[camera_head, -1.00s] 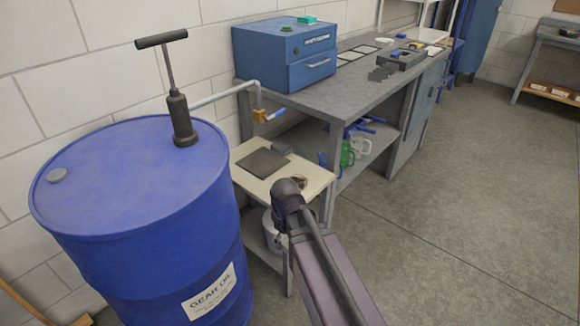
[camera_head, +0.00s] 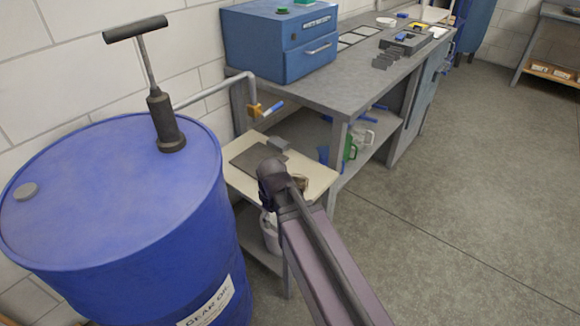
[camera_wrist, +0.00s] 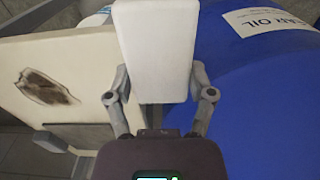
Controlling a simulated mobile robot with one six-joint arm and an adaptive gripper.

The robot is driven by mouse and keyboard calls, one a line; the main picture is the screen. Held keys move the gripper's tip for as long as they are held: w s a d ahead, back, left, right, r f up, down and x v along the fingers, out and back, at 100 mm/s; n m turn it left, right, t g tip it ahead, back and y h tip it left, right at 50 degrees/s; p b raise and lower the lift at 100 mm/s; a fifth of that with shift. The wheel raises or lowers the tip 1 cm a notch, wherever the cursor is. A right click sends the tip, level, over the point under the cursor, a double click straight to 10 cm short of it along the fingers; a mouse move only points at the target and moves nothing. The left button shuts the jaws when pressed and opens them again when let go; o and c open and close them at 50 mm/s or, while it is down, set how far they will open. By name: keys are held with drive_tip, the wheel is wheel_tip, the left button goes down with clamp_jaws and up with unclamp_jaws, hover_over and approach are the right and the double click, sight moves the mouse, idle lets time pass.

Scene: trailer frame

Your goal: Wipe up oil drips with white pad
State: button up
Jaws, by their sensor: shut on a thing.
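The white pad (camera_wrist: 155,50) is a thick white block in the wrist view. My gripper (camera_wrist: 160,85) is shut on it, with one finger on each side. A dark brown oil patch (camera_wrist: 45,88) lies on the cream top of a small stand (camera_wrist: 85,65), left of the pad and apart from it. In the head view the stand's top (camera_head: 238,182) is beside the blue drum, and part of the oil patch (camera_head: 300,181) shows past my arm. My arm hides the gripper and pad there.
The blue drum (camera_head: 110,215) with a hand pump (camera_head: 165,120) stands close on the left; its spout reaches over the stand. A dark flat plate (camera_head: 258,160) lies on the stand. A workbench (camera_head: 350,75) with a blue cabinet (camera_head: 280,45) is behind. The floor at right is clear.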

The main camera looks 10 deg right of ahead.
drive_tip(key=shift+w+d, duration=0.1)
drive_tip(key=w+d+r+p, duration=0.2)
drive_tip(key=w+d, duration=0.1)
drive_tip(key=w, duration=0.4)
drive_tip(key=w+d+r+p, duration=0.2)
drive_tip(key=w+d, duration=0.1)
drive_tip(key=w, duration=0.3)
drive_tip(key=shift+w+d+r, duration=0.3)
drive_tip(key=shift+w+d, duration=0.1)
drive_tip(key=shift+f, duration=0.1)
